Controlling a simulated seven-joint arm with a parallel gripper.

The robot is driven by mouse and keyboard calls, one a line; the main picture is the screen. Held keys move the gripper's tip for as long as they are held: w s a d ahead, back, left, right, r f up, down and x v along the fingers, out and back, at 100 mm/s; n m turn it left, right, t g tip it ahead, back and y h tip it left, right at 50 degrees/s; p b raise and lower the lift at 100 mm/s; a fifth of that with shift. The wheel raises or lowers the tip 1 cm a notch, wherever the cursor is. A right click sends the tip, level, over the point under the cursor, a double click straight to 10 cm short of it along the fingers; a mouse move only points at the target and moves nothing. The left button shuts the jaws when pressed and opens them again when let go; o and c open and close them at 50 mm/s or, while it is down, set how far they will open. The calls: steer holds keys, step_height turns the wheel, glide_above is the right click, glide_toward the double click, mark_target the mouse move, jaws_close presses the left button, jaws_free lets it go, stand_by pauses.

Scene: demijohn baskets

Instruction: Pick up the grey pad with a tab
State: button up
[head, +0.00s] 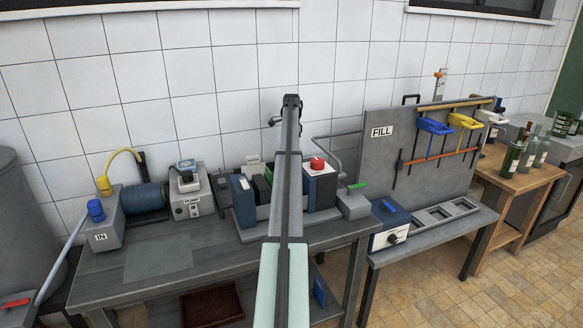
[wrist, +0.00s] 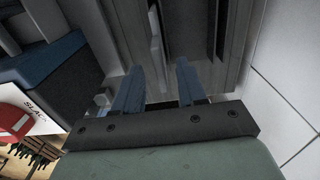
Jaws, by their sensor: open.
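My gripper (wrist: 158,82) shows in the wrist view with its two blue-grey fingers apart and nothing clearly held between them. Grey plates and a narrow pale upright strip (wrist: 157,40) lie beyond the fingertips; I cannot tell whether the strip is the pad's tab. In the head view my arm crosses the middle of the plate stack and hides part of it, and I cannot make out my fingertips. Dark and blue plates (head: 243,201) stand left of my arm. No grey pad with a tab can be picked out for certain.
A box with a red knob (head: 317,163) stands close right of my arm. The pump (head: 191,195) and the IN box (head: 103,222) stand at left. A flat grey sheet (head: 157,262) lies on the bench front. The FILL panel (head: 430,150) rises at right.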

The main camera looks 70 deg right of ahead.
step_height(320, 180, down, 2)
steer(key=shift+f, duration=0.2)
jaws_close()
stand_by(0.4)
